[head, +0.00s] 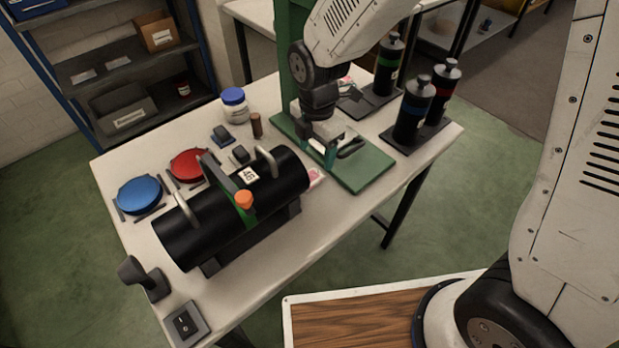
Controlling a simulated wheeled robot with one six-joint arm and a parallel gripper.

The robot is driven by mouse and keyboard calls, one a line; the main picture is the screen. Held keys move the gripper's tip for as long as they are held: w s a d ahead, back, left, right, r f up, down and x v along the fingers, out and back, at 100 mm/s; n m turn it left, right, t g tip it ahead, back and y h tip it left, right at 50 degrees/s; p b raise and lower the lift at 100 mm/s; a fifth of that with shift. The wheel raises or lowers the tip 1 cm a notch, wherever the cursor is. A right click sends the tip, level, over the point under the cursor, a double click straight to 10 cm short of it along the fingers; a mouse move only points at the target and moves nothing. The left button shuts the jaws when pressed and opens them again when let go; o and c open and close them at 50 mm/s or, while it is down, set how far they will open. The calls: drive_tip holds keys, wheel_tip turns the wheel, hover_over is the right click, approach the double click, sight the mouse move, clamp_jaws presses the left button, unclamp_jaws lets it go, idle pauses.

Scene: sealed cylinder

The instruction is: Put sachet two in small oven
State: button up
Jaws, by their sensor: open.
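My gripper (332,152) is open, pointing down over the green base plate of the press-like stand (366,180). I cannot tell whether anything lies between its fingers. A small pink and white flat packet (316,176), possibly a sachet, lies partly hidden behind the right end of a black cylinder (225,212) marked 46. Another small red and white item (346,83) lies at the back near the bottles. No number is readable on either, so I cannot tell which is sachet two. I cannot identify a small oven in this view.
Black bottles (414,108) stand at the back right. A switch box (186,323) sits at the front corner. Shelves (125,65) stand behind.

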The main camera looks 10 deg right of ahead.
sight(315, 174)
wheel_tip(315, 174, down, 7)
drive_tip(key=shift+s+a, duration=0.1)
drive_tip(key=c, duration=1.1)
drive_tip(key=shift+r, duration=0.1)
drive_tip(key=shift+c, duration=0.2)
